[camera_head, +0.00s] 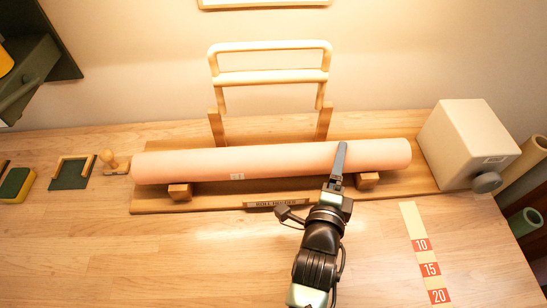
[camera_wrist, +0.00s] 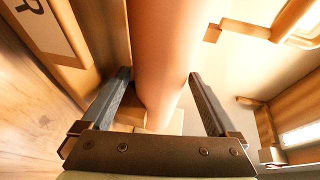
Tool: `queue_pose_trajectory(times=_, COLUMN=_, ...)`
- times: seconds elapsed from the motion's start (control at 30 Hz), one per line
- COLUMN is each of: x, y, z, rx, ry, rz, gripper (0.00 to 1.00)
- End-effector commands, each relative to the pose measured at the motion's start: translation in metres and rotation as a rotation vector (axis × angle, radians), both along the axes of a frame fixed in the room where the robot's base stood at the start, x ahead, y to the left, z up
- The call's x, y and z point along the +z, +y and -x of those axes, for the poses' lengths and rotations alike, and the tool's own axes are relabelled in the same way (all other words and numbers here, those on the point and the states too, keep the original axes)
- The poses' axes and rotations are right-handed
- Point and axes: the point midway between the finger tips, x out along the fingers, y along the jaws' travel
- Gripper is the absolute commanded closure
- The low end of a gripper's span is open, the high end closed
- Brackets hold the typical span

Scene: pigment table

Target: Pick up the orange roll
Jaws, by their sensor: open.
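The orange roll (camera_head: 270,161) is a long pale-orange cylinder lying level across the supports of a wooden stand (camera_head: 225,197) in the head view. My gripper (camera_head: 337,165) is at the roll, right of its middle, with one finger showing in front of it. In the wrist view the roll (camera_wrist: 165,50) runs between the two open fingers of my gripper (camera_wrist: 160,85), with a gap seen on each side. Its underside and far finger are hidden in the head view.
A cream box with a knob (camera_head: 465,140) stands right of the roll. A wooden frame (camera_head: 270,77) rises behind it. A numbered strip (camera_head: 425,255) lies at front right. A stamp (camera_head: 112,161) and small pads (camera_head: 72,172) lie at left. The front left table is clear.

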Motion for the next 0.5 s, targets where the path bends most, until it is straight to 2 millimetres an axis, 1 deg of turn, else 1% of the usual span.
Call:
queue_pose_trajectory(times=0.03, x=0.002, y=-0.005, z=-0.007, rx=0.0, ry=-0.001, rz=0.004, gripper=0.06)
queue_pose_trajectory(times=0.1, x=0.001, y=-0.01, z=-0.015, rx=-0.001, ry=0.0, rz=0.005, gripper=0.06)
queue_pose_trajectory(times=0.23, x=-0.004, y=-0.013, z=-0.028, rx=0.001, ry=0.0, rz=0.002, gripper=0.06)
queue_pose_trajectory(times=0.33, x=-0.005, y=-0.015, z=-0.033, rx=0.0, ry=0.0, rz=0.001, gripper=0.06)
queue_pose_trajectory(times=0.5, x=-0.004, y=-0.015, z=-0.034, rx=0.0, ry=0.001, rz=0.0, gripper=0.06)
